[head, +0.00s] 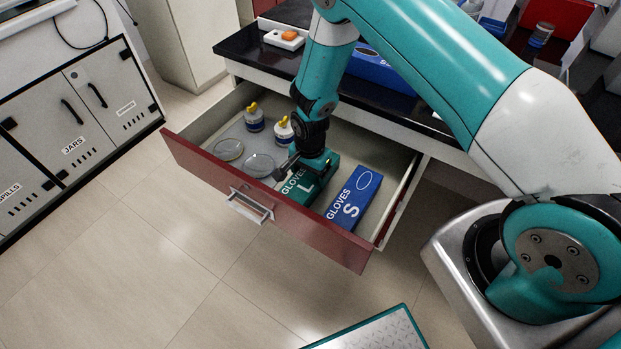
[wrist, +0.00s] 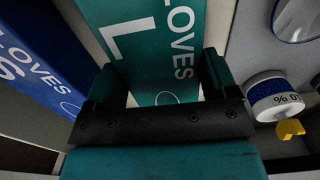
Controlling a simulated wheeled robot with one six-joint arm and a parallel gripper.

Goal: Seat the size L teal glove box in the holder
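The teal glove box (head: 294,189), marked GLOVES L, lies in the open drawer with its label up. It also shows in the wrist view (wrist: 150,50), label toward the camera. My gripper (head: 308,168) reaches down into the drawer over this box. In the wrist view my gripper (wrist: 160,85) is open, its fingers on either side of the box's near part. A pale gap shows between the left finger and the box; contact at the right finger is unclear. I cannot make out an empty glove box holder in either view.
A blue GLOVES S box (head: 352,197) lies to the right in the drawer (head: 219,190). Two round glass dishes (head: 228,149) and two yellow-topped bottles (head: 255,118) are to the left. Another blue box (head: 380,72) is on the dark bench (head: 240,50), partly behind my arm.

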